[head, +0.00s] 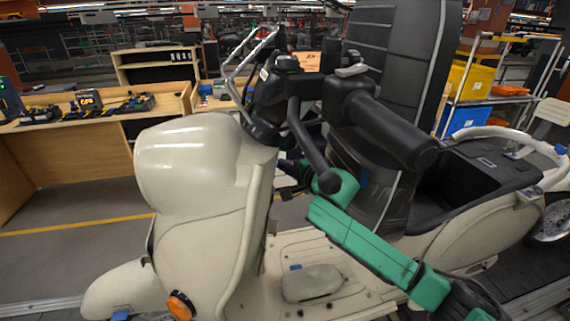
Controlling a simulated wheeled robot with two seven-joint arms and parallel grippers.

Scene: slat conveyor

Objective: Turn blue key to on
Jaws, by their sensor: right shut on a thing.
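A cream scooter (195,160) stands side-on across the head view. My right arm, green and black, comes in from the lower right. My right gripper (287,180) is at the inner side of the front shield, below the handlebar (312,140). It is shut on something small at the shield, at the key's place. I cannot make out the blue key itself; the fingers and the handlebar grip hide that spot, so its turn position cannot be told. My left gripper is not in view.
The black handlebar grips hang close above my right arm. The tall black seat back (405,60) stands behind it. The footboard (375,280) with a grey block (312,283) lies below. A wooden bench (70,150) and a trolley with yellow (473,80) and blue bins stand behind.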

